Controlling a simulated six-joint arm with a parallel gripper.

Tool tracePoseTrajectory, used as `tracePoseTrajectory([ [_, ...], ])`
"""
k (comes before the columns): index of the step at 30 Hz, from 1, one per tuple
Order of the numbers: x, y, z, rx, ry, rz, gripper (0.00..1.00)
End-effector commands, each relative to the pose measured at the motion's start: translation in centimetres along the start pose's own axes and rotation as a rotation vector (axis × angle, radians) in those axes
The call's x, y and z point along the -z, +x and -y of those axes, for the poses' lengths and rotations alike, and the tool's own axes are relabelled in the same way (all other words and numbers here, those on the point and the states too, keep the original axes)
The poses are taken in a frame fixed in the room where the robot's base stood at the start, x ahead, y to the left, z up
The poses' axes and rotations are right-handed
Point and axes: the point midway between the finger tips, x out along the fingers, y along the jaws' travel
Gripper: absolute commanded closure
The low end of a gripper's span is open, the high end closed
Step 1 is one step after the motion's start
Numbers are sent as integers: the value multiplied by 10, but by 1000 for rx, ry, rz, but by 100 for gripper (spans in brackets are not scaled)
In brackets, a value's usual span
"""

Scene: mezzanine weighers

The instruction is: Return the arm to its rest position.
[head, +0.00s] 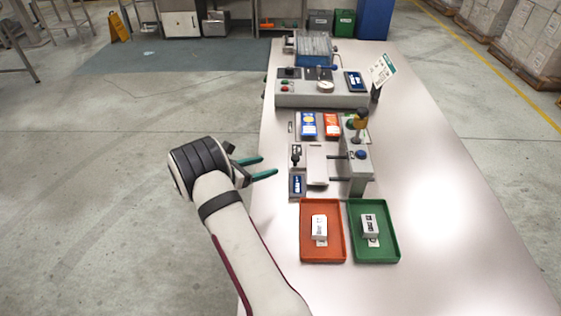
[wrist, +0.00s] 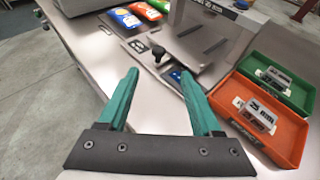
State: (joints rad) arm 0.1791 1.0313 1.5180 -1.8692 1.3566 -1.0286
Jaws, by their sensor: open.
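My gripper (head: 262,168) is open and empty, with two teal fingers, at the left edge of the table in the head view. In the wrist view my gripper (wrist: 157,100) shows its fingers spread with nothing between them. My arm comes up from the bottom of the head view and bends at a dark-ringed joint left of the table. The fingertips are left of the weighing device (head: 317,165) and apart from it.
An orange tray (head: 305,252) and a green tray (head: 391,252) each hold a white box. Blue and orange packets (head: 308,124) lie behind the weigher. A grey control box (head: 300,98) stands farther back. The table's right side (head: 440,200) is clear.

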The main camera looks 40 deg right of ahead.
Motion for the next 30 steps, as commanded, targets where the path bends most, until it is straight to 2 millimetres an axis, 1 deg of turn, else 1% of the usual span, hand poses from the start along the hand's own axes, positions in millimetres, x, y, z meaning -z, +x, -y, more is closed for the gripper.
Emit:
tracePoseTrajectory([
  [1, 0, -10, 0, -2, 0, 0, 34],
  [3, 0, -21, -1, -2, -1, 0, 34],
  [6, 0, -29, 0, 0, -1, 0, 34],
  [19, 0, -30, 0, 1, 0, -1, 34],
  [20, -2, -31, 1, 4, 9, -3, 34],
  [22, -12, -41, 11, 31, 82, -31, 34],
  [23, -20, -49, 20, 56, 144, -55, 34],
  [24, -31, -64, 36, 101, 253, -99, 34],
  [26, -48, -94, 72, 198, 464, -184, 34],
  [27, -55, -118, 99, 275, 618, -249, 34],
  [28, -58, -137, 120, 338, 733, -298, 34],
  [29, -58, -156, 142, 407, 847, -348, 34],
  [30, -57, -183, 171, 505, 996, -415, 34],
])
